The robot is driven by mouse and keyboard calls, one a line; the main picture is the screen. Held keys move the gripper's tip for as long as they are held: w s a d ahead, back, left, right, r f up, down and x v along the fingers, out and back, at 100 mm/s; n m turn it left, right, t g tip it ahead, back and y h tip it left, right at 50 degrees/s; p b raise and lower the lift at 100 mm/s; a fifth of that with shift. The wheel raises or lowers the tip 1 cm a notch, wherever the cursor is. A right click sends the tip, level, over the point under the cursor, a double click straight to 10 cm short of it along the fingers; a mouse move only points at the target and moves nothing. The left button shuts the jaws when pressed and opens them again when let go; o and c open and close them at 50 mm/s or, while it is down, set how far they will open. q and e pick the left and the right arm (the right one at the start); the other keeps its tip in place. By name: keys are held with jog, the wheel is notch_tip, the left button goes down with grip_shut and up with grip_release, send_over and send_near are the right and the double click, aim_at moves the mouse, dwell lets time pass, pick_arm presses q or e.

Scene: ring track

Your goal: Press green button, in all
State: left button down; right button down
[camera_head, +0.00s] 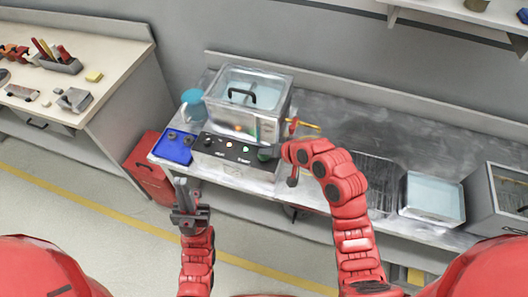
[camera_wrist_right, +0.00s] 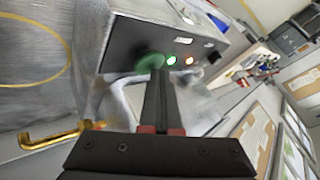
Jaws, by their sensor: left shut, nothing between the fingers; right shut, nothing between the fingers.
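The green button (camera_wrist_right: 150,62) is a round dark-green cap on the front of a black control box (camera_head: 222,148). In the head view the button (camera_head: 265,154) shows at the right end of that box. My right gripper (camera_wrist_right: 158,74) is shut and empty, with its fingertips at the button's face in the right wrist view; whether they touch it I cannot tell. In the head view the right gripper is mostly hidden by its own arm. My left gripper (camera_head: 182,186) is shut and empty, pointing up in front of the bench, left of the box.
A clear-lidded metal tank (camera_head: 247,98) stands behind the box, with a yellow handle (camera_head: 308,125) at its right. A blue tray (camera_head: 174,147) lies left.

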aim_at(267, 157)
jog(key=shift+r+p, duration=0.3)
jog(key=shift+r, duration=0.45)
jog(key=shift+r+p, duration=1.3)
jog(key=shift+r, duration=1.3)
jog(key=shift+f, duration=0.1)
